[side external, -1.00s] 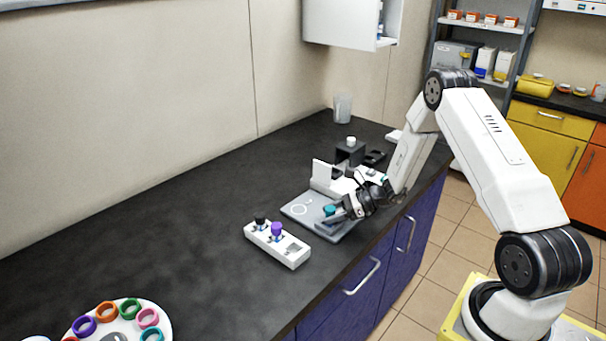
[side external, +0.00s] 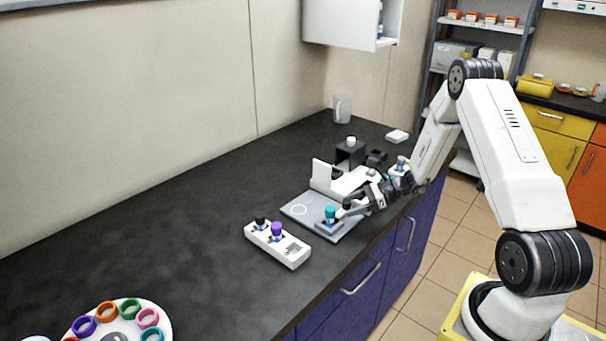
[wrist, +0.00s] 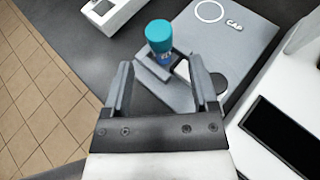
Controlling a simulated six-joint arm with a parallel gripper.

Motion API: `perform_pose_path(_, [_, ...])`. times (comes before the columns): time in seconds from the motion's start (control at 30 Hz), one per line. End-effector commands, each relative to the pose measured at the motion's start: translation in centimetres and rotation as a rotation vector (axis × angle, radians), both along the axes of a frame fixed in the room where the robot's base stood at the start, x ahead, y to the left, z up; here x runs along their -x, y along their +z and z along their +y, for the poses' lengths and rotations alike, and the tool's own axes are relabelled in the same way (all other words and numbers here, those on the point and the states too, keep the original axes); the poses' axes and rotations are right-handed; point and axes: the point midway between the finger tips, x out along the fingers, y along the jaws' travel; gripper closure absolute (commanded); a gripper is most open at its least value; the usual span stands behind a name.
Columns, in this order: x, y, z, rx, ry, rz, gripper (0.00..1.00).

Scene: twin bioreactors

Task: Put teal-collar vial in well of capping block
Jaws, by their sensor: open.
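The teal-collar vial (side external: 330,212) stands upright at the front of a grey plate. My gripper (side external: 345,211) is just to the right of the vial. In the wrist view my gripper (wrist: 160,65) is open and empty, its fingers short of the vial and apart from it.
The grey plate (wrist: 235,40) has a white ring and the word CAP. A white rack (side external: 290,258) to its left holds a black-topped vial (side external: 260,221) and a purple-topped vial (side external: 277,229). A white device (side external: 322,174) stands behind. The left bench is largely clear.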

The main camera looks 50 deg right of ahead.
Motion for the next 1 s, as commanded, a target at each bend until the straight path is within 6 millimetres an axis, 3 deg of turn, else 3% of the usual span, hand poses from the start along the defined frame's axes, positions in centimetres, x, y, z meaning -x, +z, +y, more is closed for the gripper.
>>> perform_pose_path(0.4, [3.5,2.1,-3.6,0.0,-0.002,0.0,0.25])
perform_pose_path(1.0, [3.9,2.3,-3.9,0.0,0.0,0.0,0.25])
